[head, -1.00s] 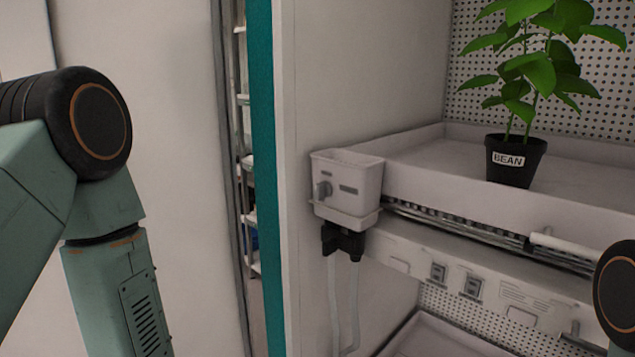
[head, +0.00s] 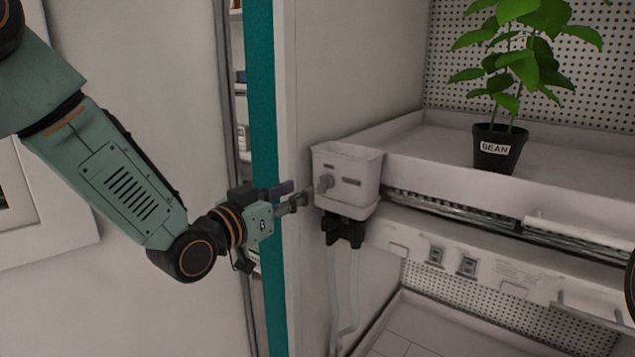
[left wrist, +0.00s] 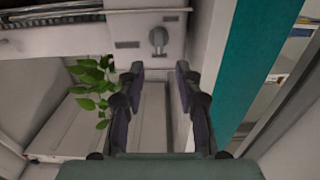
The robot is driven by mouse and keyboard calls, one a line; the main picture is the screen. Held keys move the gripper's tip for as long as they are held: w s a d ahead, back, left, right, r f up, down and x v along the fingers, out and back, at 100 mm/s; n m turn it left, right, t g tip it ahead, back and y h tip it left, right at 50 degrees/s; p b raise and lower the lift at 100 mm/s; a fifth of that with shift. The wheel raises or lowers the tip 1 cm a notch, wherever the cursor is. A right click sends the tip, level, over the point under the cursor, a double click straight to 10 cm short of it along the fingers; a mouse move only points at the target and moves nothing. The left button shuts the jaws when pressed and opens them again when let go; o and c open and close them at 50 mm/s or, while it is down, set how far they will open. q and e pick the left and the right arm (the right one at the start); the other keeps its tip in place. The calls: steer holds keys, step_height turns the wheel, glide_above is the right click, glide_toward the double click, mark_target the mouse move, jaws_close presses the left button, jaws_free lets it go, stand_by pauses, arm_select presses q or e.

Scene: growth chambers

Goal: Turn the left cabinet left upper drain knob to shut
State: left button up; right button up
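The drain knob (head: 325,182) is a small grey knob on the front of a white drain box (head: 358,188) at the left end of the upper tray. It also shows in the left wrist view (left wrist: 158,40), just beyond the fingertips and roughly centred between them. My left gripper (head: 300,196) is just left of the knob in the head view, pointing at it. In the left wrist view its two fingers (left wrist: 160,70) stand apart with nothing between them. They appear apart from the knob. My right gripper is not in view.
The upper tray (head: 408,126) holds a potted bean plant (head: 495,150). A black fitting (head: 344,231) with clear tubes hangs under the drain box. A teal cabinet edge (head: 262,90) stands beside my left gripper. Another plant (left wrist: 93,82) shows lower down in the wrist view.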

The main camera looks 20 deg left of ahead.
mark_target(319, 181)
arm_select(q)
steer(key=x, duration=0.7)
steer(key=shift+d+f, duration=0.2)
steer(key=shift+d, duration=0.05)
steer(key=shift+w+a+r, duration=0.1)
steer(key=shift+a, duration=0.15)
steer(key=shift+d, duration=0.1)
steer(key=shift+w+d, duration=0.1)
steer(key=shift+d, duration=0.05)
steer(key=shift+c, duration=0.6)
steer(key=c, duration=0.3)
jaws_close()
